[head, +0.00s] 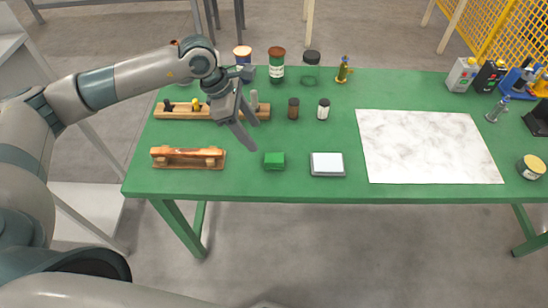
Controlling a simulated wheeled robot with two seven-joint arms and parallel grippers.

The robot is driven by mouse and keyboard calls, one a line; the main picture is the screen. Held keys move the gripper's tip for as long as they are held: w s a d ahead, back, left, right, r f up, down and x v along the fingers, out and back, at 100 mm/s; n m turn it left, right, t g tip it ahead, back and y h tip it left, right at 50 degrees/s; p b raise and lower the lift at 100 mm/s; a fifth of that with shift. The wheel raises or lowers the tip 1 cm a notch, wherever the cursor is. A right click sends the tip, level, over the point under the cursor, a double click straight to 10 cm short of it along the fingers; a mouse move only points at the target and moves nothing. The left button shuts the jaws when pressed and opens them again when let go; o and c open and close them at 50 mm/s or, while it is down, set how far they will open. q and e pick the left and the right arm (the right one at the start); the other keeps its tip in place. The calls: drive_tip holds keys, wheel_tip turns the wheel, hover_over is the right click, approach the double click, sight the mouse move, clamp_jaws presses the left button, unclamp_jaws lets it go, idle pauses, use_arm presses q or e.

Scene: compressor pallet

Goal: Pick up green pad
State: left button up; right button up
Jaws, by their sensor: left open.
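My right gripper is not in view.
A white-topped square dish (327,164) lies right of the pad. A wooden holder (188,157) lies to the left, and a wooden rack (180,111) behind. A marbled white sheet (425,145) covers the right middle.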

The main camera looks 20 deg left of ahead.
use_arm(q)
drive_tip(key=p, duration=0.3)
hover_over(272, 157)
drive_tip(key=s+a, duration=0.1)
drive_tip(key=a, duration=0.2)
drive_tip(key=f, duration=0.6)
drive_tip(key=shift+d+f, duration=0.15)
drive_tip(key=shift+d, duration=0.1)
drive_tip(key=shift+d+f, duration=0.15)
drive_tip(key=shift+f, duration=0.35)
drive_tip(key=shift+w+d+f+p, duration=0.15)
drive_tip(key=shift+d+f+p, duration=0.25)
drive_tip(key=shift+f+p, duration=0.2)
drive_tip(key=p+x, duration=0.1)
drive_tip(key=x, duration=0.2)
drive_tip(key=shift+w+p, duration=0.1)
drive_tip(key=shift+p, duration=0.2)
drive_tip(key=shift+d+f, duration=0.1)
drive_tip(key=shift+f, duration=0.25)
drive_tip(key=shift+c, duration=0.3)
drive_tip(key=c, duration=1.1)
